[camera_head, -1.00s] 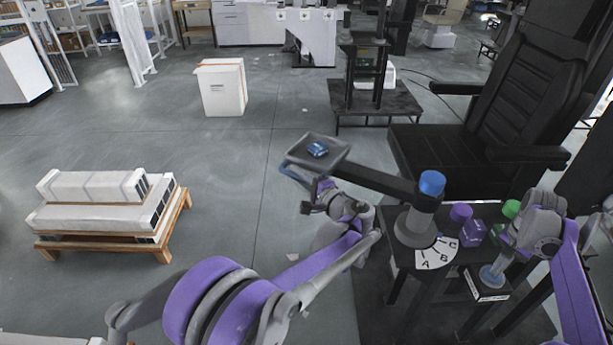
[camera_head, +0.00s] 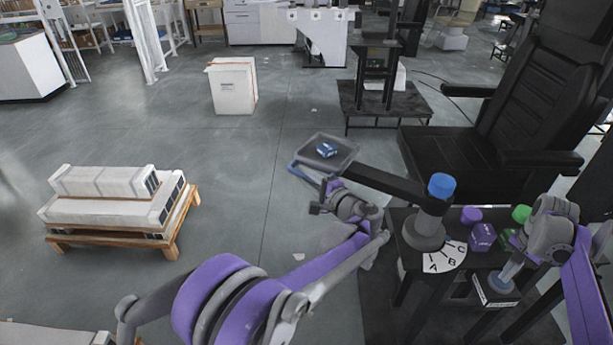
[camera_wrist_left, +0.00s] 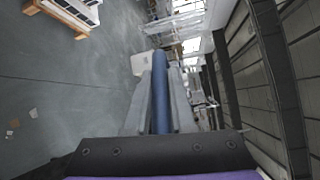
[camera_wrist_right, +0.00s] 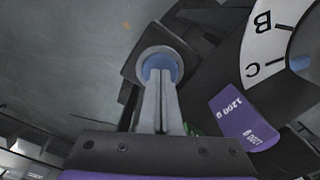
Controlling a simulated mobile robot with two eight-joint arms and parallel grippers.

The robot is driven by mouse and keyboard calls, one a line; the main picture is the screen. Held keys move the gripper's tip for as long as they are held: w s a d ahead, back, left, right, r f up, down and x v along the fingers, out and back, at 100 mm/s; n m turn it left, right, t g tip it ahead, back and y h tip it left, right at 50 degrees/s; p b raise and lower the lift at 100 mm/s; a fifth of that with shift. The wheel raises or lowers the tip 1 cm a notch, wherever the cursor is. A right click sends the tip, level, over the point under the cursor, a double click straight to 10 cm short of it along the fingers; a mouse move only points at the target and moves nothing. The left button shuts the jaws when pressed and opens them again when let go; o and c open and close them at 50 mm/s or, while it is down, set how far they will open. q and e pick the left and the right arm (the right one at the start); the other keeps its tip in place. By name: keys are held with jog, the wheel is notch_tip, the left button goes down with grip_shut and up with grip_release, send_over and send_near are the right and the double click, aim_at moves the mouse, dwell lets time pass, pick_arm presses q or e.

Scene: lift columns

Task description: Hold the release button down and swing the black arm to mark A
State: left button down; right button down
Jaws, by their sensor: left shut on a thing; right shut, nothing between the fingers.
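The black arm (camera_head: 385,182) reaches left from a grey post with a blue cap (camera_head: 441,186). Its far end carries a tray (camera_head: 345,162) with a small blue object. My left gripper (camera_head: 322,188) is shut on the blue handle (camera_wrist_left: 160,95) under the tray. The white scale (camera_head: 442,260) reads A, B and C; in the right wrist view a blue pointer (camera_wrist_right: 299,63) sits close to C. My right gripper (camera_wrist_right: 160,85) is shut and empty, its tips at the blue release button (camera_wrist_right: 158,62) inside a grey ring. How far the button is pressed cannot be told.
Purple weights (camera_head: 482,236) and a green one (camera_head: 521,214) stand right of the post. A black chair (camera_head: 450,160) is behind the table. A stack of white packages (camera_head: 105,210) on a wooden pallet lies left. The floor left of the tray is clear.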

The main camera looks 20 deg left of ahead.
pick_arm(q)
jog(key=shift+w, duration=0.15)
dwell(0.5)
jog(key=w, duration=0.1)
jog(key=m+t+h, duration=0.5)
jog(key=t, duration=0.1)
send_near(322, 138)
jog(key=x, duration=0.5)
jog(key=shift+w+f, duration=0.25)
jog(key=shift+f, duration=0.1)
jog(key=w+d+m+t+h, duration=0.1)
jog(key=w+d+m+h, duration=0.1)
jog(key=w, duration=0.5)
jog(key=w+d+m+t+h, duration=0.1)
jog(key=w+d+m+h, duration=0.2)
jog(key=w+d+h, duration=0.2)
jog(key=shift+w+d+m+t, duration=0.3)
jog(key=shift+w, duration=1.25)
